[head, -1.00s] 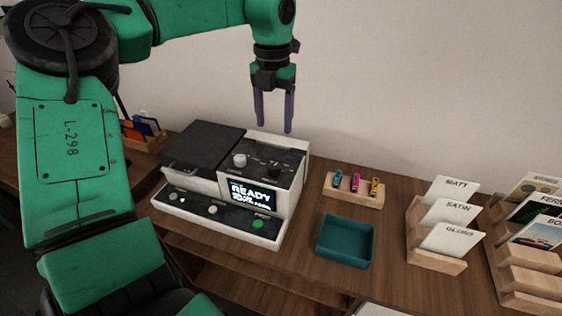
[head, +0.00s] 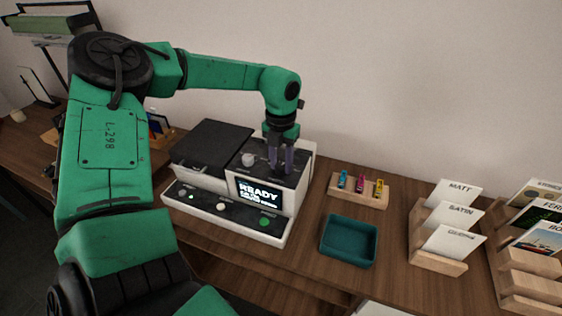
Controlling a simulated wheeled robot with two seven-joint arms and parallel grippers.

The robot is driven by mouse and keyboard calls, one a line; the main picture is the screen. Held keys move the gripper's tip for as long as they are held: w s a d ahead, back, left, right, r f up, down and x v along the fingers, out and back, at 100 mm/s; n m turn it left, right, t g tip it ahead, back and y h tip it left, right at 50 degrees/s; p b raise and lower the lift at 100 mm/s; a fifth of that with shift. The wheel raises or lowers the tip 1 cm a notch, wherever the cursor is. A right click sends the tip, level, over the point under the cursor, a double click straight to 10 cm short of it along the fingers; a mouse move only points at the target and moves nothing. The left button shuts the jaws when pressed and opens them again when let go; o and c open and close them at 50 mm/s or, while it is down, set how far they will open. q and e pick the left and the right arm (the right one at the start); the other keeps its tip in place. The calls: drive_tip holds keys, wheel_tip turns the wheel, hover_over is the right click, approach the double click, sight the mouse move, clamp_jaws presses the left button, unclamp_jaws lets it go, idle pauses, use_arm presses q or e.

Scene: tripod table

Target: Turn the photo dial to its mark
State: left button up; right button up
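The photo printer (head: 225,212) stands on the wooden table, with a lit screen (head: 258,193) reading READY. On its dark top panel a pale round knob (head: 248,159) shows to the left of my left gripper. A dark knob on the same panel is mostly hidden by the gripper. My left gripper (head: 281,170) points down with its two purple fingers at the panel over that dark knob. The fingers look slightly apart; whether they touch the knob cannot be told. No dial mark can be made out. My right gripper is not in view.
A wooden holder (head: 357,199) with several small coloured sticks and a teal tray (head: 348,241) sit right of the printer. Card racks marked MATT, SATIN (head: 447,215) and others stand further right. The wall is close behind.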

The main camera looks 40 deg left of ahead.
use_arm(q)
clamp_jaws()
drive_tip(key=shift+f+m+b, duration=0.1)
drive_tip(key=shift+m+b, duration=0.4)
drive_tip(key=shift+b, duration=0.2)
drive_tip(key=shift+m+b, duration=0.95)
drive_tip(key=shift+m, duration=0.15)
drive_tip(key=shift+m+b, duration=0.6)
drive_tip(key=shift+m, duration=0.5)
drive_tip(key=shift+r+m+b, duration=0.2)
drive_tip(key=shift+m+b, duration=0.15)
drive_tip(key=shift+m, duration=0.75)
drive_tip(key=o, duration=1.1)
unclamp_jaws()
